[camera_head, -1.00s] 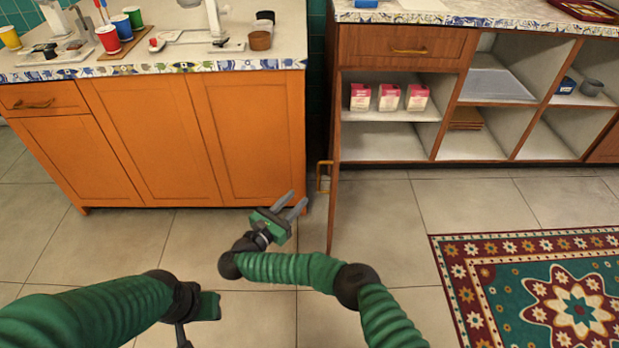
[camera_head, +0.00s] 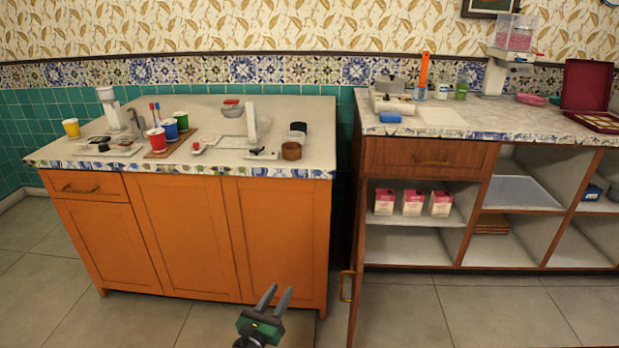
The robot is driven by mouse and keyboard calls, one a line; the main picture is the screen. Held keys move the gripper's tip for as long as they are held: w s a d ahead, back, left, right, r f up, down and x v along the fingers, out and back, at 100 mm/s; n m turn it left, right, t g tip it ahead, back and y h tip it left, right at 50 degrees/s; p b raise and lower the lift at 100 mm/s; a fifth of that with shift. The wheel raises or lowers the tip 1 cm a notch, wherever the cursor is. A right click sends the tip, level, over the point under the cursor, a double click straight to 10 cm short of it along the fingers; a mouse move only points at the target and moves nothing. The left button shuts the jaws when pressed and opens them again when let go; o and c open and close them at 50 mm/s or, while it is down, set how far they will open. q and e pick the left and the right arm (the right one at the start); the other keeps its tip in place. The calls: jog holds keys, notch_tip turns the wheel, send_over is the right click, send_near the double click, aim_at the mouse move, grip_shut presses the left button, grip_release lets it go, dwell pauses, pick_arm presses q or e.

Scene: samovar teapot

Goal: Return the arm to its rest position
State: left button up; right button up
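My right gripper (camera_head: 272,298) is low in the head view, in front of the orange cabinet (camera_head: 200,237). Its two grey fingers point up and stand apart, with nothing between them. Only the green and black gripper body and a bit of wrist show; the rest of the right arm is below the picture. My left gripper and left arm are out of view.
An open cabinet door with a brass handle (camera_head: 345,287) stands just right of my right gripper. Right of it, open shelves hold pink and white boxes (camera_head: 412,203). Cups and small items crowd the sink counter (camera_head: 310,165). The tiled floor (camera_head: 402,315) in front is bare.

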jog(key=s+a+r+n+g+y, duration=0.15)
jog(key=a+r+n+y, duration=0.25)
jog(key=a+n+y, duration=0.55)
jog(key=s+a+r+n+y, duration=0.2)
jog(key=a+r+n+y, duration=0.4)
jog(key=n, duration=0.7)
jog(key=s+d+f+n+g+h, duration=0.1)
jog(key=s+d+f+n+g, duration=0.2)
jog(key=d+n, duration=0.35)
jog(key=s+d+f+n+g+h, duration=0.2)
jog(key=s+d+f+n, duration=0.15)
jog(key=d, duration=0.55)
jog(key=s+d+f+n+g+h, duration=0.1)
jog(key=s+d+f+n+g, duration=0.2)
jog(key=d, duration=0.5)
jog(key=s+d+f+n+g+h, duration=0.1)
jog(key=s+d+n+g+h, duration=0.3)
jog(key=s+d, duration=1.35)
notch_tip(320, 180, up, 36)
jog(key=d+g+p, duration=0.1)
jog(key=d+p, duration=0.1)
jog(key=p, duration=3.4)
jog(key=shift+s+d+m, duration=0.25)
jog(key=shift+d+m, duration=0.15)
jog(key=shift+m, duration=0.05)
